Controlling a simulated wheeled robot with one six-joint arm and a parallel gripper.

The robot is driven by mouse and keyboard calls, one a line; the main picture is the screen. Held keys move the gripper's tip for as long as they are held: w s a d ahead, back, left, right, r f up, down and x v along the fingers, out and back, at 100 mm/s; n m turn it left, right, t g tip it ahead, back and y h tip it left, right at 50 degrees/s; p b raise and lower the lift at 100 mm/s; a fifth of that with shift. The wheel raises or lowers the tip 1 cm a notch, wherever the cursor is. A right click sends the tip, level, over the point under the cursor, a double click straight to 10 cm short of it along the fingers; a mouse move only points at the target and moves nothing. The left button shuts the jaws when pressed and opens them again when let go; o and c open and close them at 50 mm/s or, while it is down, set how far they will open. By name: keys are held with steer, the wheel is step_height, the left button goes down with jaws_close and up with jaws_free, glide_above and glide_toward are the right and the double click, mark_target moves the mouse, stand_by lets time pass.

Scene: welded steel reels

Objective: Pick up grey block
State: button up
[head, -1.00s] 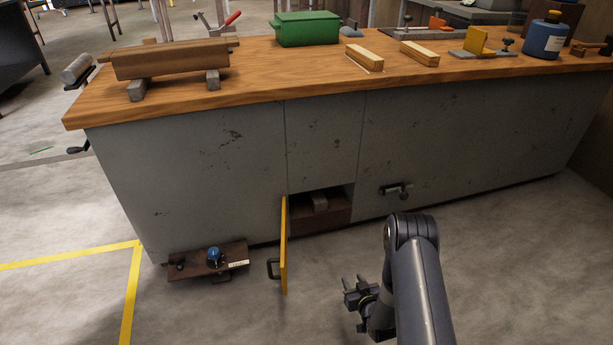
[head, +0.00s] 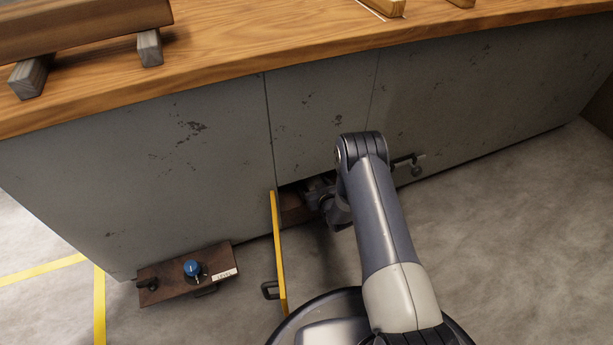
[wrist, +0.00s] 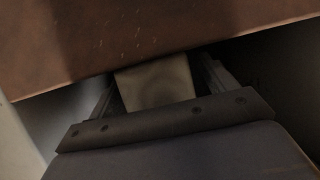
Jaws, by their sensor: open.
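The grey block (wrist: 153,82) shows in the wrist view as a pale grey-beige face between my two fingers. My gripper (wrist: 158,75) is open, with one finger on each side of the block. I cannot tell whether either finger touches it. In the head view my gripper (head: 318,190) reaches into the low opening in the bench front, beside the open yellow door (head: 279,252). There the block cannot be told apart from the gripper and the shadow.
A brown surface (wrist: 130,40) crosses the top of the wrist view, close beyond the fingers. A brown board with a blue knob (head: 187,274) stands low at left. The wooden benchtop (head: 225,50) overhangs above. A dark handle (head: 408,160) is right of my arm.

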steer(key=shift+w+a+f, duration=0.15)
steer(key=shift+w, duration=0.15)
steer(key=c, duration=1.3)
